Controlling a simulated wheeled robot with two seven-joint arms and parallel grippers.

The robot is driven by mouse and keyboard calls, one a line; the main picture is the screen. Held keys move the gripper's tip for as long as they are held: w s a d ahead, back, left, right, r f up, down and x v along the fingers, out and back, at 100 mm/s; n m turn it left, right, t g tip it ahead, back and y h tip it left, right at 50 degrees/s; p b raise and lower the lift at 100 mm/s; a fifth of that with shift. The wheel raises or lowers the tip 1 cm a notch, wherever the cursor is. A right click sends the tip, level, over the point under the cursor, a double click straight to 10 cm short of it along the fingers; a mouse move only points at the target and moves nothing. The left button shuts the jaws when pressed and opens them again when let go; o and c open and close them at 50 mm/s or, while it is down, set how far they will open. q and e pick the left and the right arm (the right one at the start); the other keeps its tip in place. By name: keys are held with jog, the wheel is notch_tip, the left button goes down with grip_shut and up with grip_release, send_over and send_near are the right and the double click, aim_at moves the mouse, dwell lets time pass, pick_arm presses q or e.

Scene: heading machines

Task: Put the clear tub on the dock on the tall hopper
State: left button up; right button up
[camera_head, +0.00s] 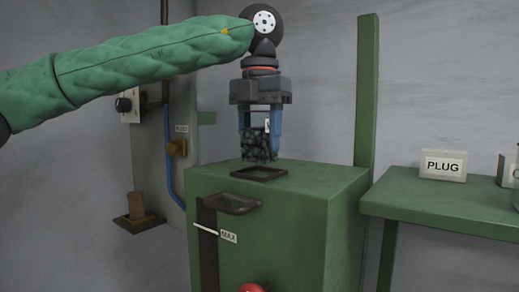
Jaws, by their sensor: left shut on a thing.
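My left gripper (260,136) points straight down with its blue fingers shut on the clear tub (258,148). The tub holds dark, lumpy contents, and its upper part is partly hidden between the fingers. The tall hopper (285,240) is a green cabinet in the middle. The dock (259,174) is a dark brown square frame on the hopper's flat top. The tub is over the dock's back part in the picture; I cannot tell whether they touch. My right gripper is not in view.
A green post (366,90) rises behind the hopper. A grey panel (160,150) with a blue pipe stands at left. The hopper front has a brown handle (232,203) and a MAX label.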

pick_arm(q)
notch_tip(320, 180, down, 2)
jog(key=shift+f, duration=0.1)
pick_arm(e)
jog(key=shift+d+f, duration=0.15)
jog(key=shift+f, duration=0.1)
pick_arm(q)
jog(key=shift+f, duration=0.1)
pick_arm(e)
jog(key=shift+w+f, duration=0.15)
pick_arm(q)
jog(key=o, duration=1.3)
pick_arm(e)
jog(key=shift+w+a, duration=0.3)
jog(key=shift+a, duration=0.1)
